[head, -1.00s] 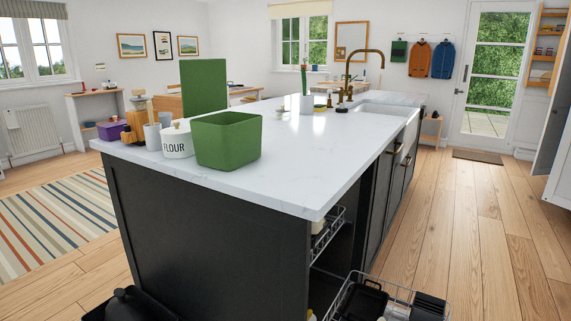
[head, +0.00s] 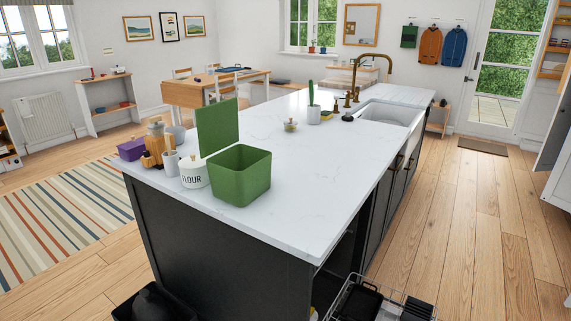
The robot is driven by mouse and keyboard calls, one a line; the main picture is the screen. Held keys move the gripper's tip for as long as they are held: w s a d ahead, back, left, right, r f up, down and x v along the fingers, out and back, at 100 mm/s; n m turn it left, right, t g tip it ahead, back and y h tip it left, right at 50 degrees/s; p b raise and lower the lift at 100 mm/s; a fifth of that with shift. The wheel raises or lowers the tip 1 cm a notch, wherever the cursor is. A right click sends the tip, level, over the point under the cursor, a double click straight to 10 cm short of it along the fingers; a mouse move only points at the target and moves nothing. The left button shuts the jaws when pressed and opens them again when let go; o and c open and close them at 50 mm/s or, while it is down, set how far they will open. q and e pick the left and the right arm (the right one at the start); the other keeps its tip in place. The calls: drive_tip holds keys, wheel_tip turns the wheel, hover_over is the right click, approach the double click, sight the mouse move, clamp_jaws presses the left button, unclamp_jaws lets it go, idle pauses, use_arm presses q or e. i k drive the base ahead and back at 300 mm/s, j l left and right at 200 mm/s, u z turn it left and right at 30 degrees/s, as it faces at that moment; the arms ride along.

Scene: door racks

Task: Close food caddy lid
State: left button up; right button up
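The green food caddy (head: 240,180) stands on the white island worktop near its left front end. Its mouth is open and I see into it. Its flat green lid (head: 218,126) stands upright at the caddy's back left side, raised well away from the rim. Neither of my grippers shows in the head view.
A white flour canister (head: 194,174) stands close against the caddy's left, with a utensil pot (head: 170,163), a wooden block (head: 154,150) and a purple box (head: 131,149) beyond. The worktop (head: 315,175) right of the caddy is clear. A pulled-out wire rack (head: 375,300) juts out at the front.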

sight(217, 124)
drive_tip(key=j+z, duration=0.1)
drive_tip(key=z, duration=0.25)
drive_tip(key=j+z, duration=0.15)
drive_tip(key=z, duration=0.2)
drive_tip(key=j+z, duration=0.2)
drive_tip(key=j, duration=0.35)
drive_tip(key=j+z, duration=0.2)
drive_tip(key=j, duration=0.4)
drive_tip(key=j+z, duration=0.2)
drive_tip(key=j, duration=0.35)
drive_tip(key=k+j+z, duration=0.2)
drive_tip(key=j, duration=0.35)
drive_tip(key=k+j, duration=0.1)
drive_tip(key=j, duration=0.4)
drive_tip(key=k+j, duration=0.1)
drive_tip(key=j, duration=0.4)
drive_tip(key=k+j, duration=0.1)
drive_tip(key=j, duration=0.9)
drive_tip(key=i+l, duration=0.1)
drive_tip(key=l, duration=0.35)
drive_tip(key=i+l, duration=0.15)
drive_tip(key=l, duration=0.35)
